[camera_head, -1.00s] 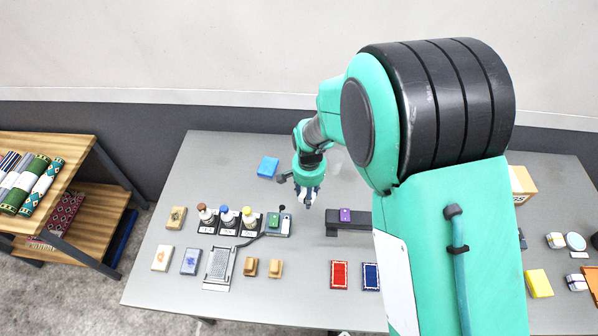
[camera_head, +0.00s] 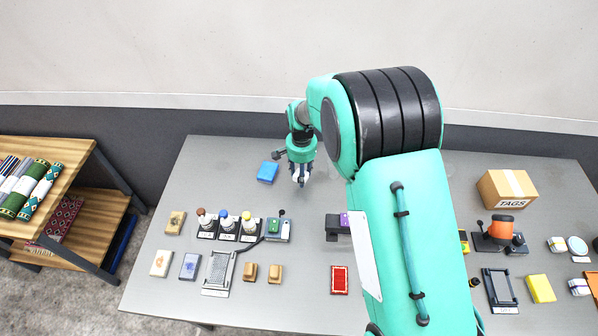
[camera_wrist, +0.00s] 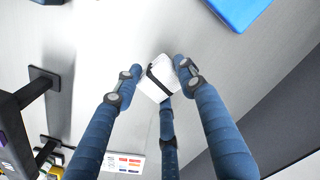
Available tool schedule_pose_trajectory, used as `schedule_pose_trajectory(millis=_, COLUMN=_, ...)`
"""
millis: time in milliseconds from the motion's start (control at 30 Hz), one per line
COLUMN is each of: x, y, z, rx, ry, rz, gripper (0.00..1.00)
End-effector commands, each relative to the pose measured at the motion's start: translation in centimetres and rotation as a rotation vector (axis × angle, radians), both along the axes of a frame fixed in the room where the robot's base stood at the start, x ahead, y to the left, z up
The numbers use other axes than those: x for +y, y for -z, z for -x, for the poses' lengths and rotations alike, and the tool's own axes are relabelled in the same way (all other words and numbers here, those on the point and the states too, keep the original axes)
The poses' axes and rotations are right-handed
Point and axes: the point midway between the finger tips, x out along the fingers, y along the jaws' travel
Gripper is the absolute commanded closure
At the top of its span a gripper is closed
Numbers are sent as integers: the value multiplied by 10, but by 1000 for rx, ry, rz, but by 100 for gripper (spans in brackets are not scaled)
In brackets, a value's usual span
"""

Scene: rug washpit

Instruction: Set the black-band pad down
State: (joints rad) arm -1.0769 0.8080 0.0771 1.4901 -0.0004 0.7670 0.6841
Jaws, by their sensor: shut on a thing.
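The black-band pad (camera_wrist: 148,88) is a small white block with a black stripe, seen in the wrist view between the fingertips. My gripper (camera_wrist: 157,80) is shut on it, with blue fingers on both sides and a third finger below. In the head view my gripper (camera_head: 300,181) points down over the back middle of the grey table (camera_head: 225,160), right of a blue block (camera_head: 268,172). The pad is too small there to make out clearly. I cannot tell whether the pad touches the table.
The blue block also shows at the top of the wrist view (camera_wrist: 238,8). A dark stand with a purple piece (camera_head: 333,228) is in front, partly hidden by my arm. Several bottles (camera_head: 227,222) stand front left. A TAGS box (camera_head: 507,188) is far right. Bare table surrounds my gripper.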

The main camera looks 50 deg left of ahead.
Motion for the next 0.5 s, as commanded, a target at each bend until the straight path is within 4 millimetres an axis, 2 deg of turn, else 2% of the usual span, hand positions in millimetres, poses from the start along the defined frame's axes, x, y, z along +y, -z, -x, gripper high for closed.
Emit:
schedule_pose_trajectory(millis=233, x=28, y=3, z=-16, rx=-1, ry=0, rz=-2, gripper=78)
schedule_pose_trajectory(millis=500, x=38, y=4, z=-22, rx=-1, ry=0, rz=-1, gripper=78)
